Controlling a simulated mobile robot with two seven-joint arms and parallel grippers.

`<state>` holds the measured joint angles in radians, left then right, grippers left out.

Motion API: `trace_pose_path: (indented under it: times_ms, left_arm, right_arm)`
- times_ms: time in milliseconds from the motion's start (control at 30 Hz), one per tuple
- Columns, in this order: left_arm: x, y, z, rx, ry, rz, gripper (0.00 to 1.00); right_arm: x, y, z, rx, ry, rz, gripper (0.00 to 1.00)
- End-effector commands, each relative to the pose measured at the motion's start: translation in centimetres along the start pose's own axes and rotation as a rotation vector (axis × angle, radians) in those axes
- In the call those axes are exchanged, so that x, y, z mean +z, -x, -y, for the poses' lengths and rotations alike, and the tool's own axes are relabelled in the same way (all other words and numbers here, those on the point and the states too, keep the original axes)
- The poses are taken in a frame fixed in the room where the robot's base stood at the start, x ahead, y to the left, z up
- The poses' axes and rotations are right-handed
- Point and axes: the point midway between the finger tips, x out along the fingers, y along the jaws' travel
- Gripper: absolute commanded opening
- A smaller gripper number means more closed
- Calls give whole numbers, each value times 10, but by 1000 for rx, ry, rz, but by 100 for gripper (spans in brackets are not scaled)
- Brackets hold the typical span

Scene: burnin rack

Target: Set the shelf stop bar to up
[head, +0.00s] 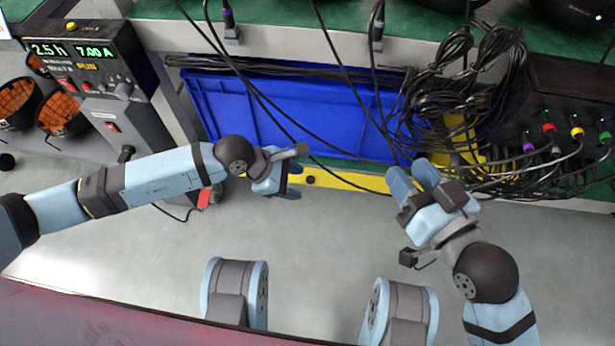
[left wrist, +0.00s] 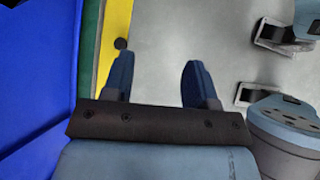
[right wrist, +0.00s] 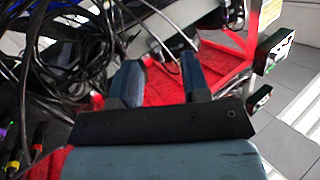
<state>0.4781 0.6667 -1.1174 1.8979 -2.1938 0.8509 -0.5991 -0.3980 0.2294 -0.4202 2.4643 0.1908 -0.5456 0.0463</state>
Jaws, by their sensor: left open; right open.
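The shelf stop bar appears to be the yellow bar (head: 345,183) along the shelf's front edge, below the blue bin (head: 285,108). It has a dark round knob (head: 310,180). My left gripper (head: 296,180) is open and empty at the bar, just left of the knob. In the left wrist view, the yellow bar (left wrist: 112,30) runs beside the left finger, with the knob just beyond that fingertip; I cannot tell whether they touch. My right gripper (head: 412,172) is open and empty near the bar's right part, which it partly hides. The bar's left end is hidden behind my left arm.
A tangle of black cables (head: 455,95) hangs above my right gripper, with coloured plugs (head: 548,128) to the right. A power unit with a lit display (head: 75,52) stands at left.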

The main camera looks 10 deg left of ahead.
Motion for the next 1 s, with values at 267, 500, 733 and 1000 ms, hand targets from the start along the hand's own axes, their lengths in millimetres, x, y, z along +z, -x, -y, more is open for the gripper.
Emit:
trace_pose_path:
  times_ms: [267,500,733,1000]
  left_arm:
    - [-27,8,-27,174,-176,-254,53]
    - [-36,-11,-34,193,-189,-277,53]
    - [-49,-58,-44,193,-188,-275,53]
    - [-60,-105,-55,193,-189,-274,53]
  right_arm:
    - [0,0,0,0,-1,0,43]
    - [8,-1,-3,7,19,-8,43]
    - [7,-7,-14,10,143,-74,43]
    - [-3,-13,-25,15,296,-158,43]
